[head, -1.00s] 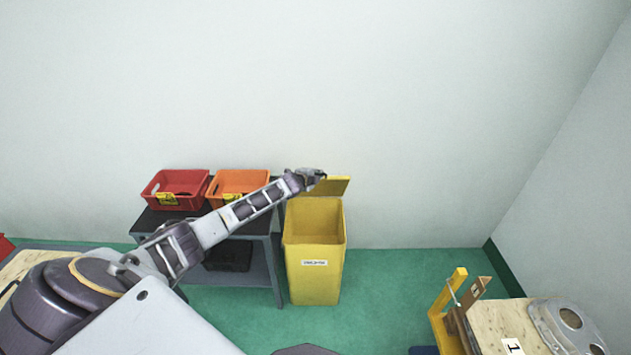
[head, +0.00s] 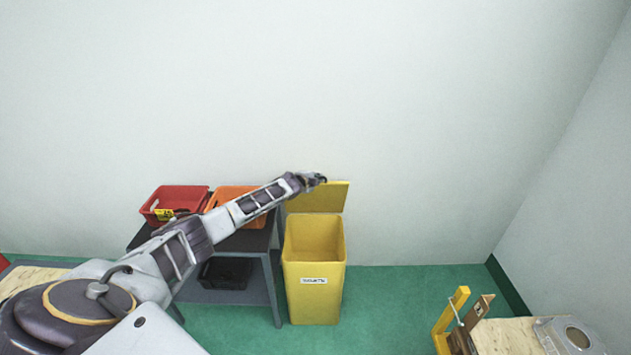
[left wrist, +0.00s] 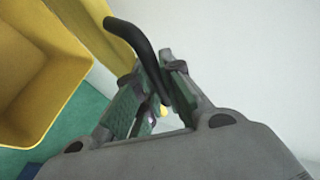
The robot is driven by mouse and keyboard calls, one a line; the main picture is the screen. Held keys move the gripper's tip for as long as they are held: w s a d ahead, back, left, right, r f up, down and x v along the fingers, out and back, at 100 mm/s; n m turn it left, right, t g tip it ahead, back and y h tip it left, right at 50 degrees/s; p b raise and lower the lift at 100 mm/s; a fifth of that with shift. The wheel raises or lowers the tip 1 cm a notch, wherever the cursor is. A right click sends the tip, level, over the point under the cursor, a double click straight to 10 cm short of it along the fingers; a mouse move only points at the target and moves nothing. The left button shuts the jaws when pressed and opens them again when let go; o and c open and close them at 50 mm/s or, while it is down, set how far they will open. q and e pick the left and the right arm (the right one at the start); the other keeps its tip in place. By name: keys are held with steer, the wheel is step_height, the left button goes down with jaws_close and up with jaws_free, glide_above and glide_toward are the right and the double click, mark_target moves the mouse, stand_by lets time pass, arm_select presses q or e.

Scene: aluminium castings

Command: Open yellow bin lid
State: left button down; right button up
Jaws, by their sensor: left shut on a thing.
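The yellow bin (head: 314,290) stands on the green floor with a label on its front. Its lid (head: 325,197) is raised at the back near the wall, and the bin's mouth is open. My left gripper (head: 318,179) is at the lid's upper left edge. In the left wrist view, my left gripper (left wrist: 152,92) is shut on the lid's black handle (left wrist: 146,45). The lid (left wrist: 112,32) and the open bin (left wrist: 32,75) show at the left there. My right gripper is not in view.
A dark shelf table (head: 262,238) left of the bin holds a red crate (head: 180,196) and an orange crate (head: 222,191), partly behind my left arm. A black box (head: 225,274) sits below. A wooden-topped table (head: 505,338) with a casting (head: 568,334) is at lower right.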

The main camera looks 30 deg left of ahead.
arm_select(q)
steer(key=shift+r, duration=0.15)
steer(key=c, duration=1.5)
jaws_free()
steer(key=shift+s, duration=0.1)
steer(key=shift+s, duration=0.15)
steer(key=shift+s, duration=0.15)
steer(key=shift+r+v, duration=0.1)
steer(key=shift+v, duration=2.75)
steer(key=shift+r+v, duration=0.15)
steer(key=shift+v, duration=2.65)
steer(key=shift+d, duration=0.1)
